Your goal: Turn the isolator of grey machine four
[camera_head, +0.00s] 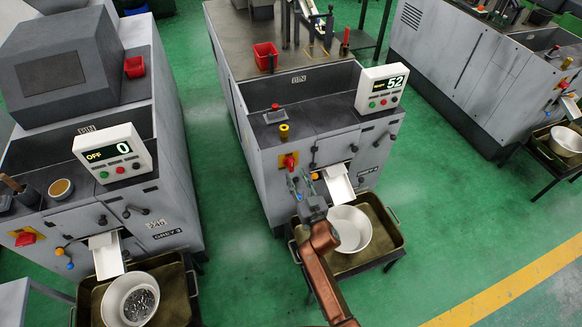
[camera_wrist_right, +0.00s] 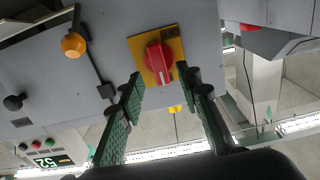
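Grey machine four (camera_head: 345,160) is the middle machine in the head view, its panel (camera_head: 382,89) reading 52. Its isolator (camera_head: 289,160) is a red knob on a yellow plate on the front face. In the right wrist view the red isolator knob (camera_wrist_right: 158,57) shows a white mark at its lower end. My right gripper (camera_head: 300,182) is just in front of the isolator. In the wrist view the right gripper's fingers (camera_wrist_right: 160,80) are apart and empty, with the knob just beyond the tips, between them. My left gripper is not in view.
A white chute (camera_head: 338,186) sticks out right of the isolator, above a white bowl (camera_head: 350,229) in a tray (camera_head: 385,240) on a stand. Grey machine three (camera_head: 185,200) stands left.

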